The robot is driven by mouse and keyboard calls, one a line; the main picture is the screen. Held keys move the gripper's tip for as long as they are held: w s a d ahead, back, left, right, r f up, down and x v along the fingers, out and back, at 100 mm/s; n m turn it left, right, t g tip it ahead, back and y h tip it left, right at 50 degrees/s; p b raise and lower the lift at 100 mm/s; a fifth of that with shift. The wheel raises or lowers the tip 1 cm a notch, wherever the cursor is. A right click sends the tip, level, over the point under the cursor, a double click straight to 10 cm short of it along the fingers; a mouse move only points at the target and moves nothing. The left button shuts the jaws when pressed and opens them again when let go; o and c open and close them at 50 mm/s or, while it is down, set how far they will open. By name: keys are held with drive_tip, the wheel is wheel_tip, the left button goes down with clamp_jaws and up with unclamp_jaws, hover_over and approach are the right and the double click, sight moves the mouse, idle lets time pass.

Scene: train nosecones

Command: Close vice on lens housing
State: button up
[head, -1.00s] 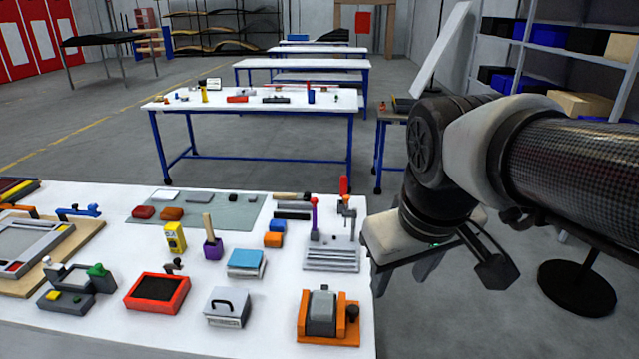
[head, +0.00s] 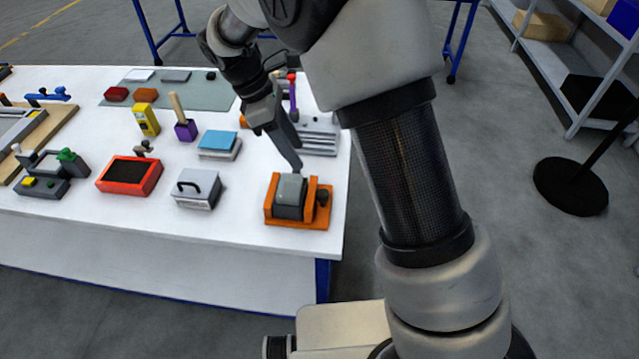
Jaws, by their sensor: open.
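The orange vice (head: 312,195) stands on the white table near its right front corner. A grey block, apparently the lens housing (head: 291,189), sits between its orange jaws. Any gap between jaws and block is too small to tell. A dark knob (head: 322,197) is on the vice's right side. My gripper (head: 296,166) is open and points down just behind and above the block. Its fingers are seen nearly edge-on, and I cannot tell whether a fingertip touches the block or the vice.
A grey box with a black handle (head: 197,190) stands left of the vice. A blue-topped block (head: 217,141) and a grey slotted fixture (head: 322,136) lie behind it. A red-framed tray (head: 128,176) is further left. The table's right edge is close to the vice.

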sight(323, 193)
drive_tip(key=x, duration=1.5)
drive_tip(key=c, duration=1)
drive_tip(key=m, duration=0.2)
drive_tip(key=m+g, duration=0.1)
drive_tip(key=m, duration=0.1)
drive_tip(key=shift+w+m+g+y, duration=0.2)
drive_tip(key=shift+m+g+y, duration=0.1)
drive_tip(key=o, duration=1)
drive_tip(key=shift+r, duration=0.1)
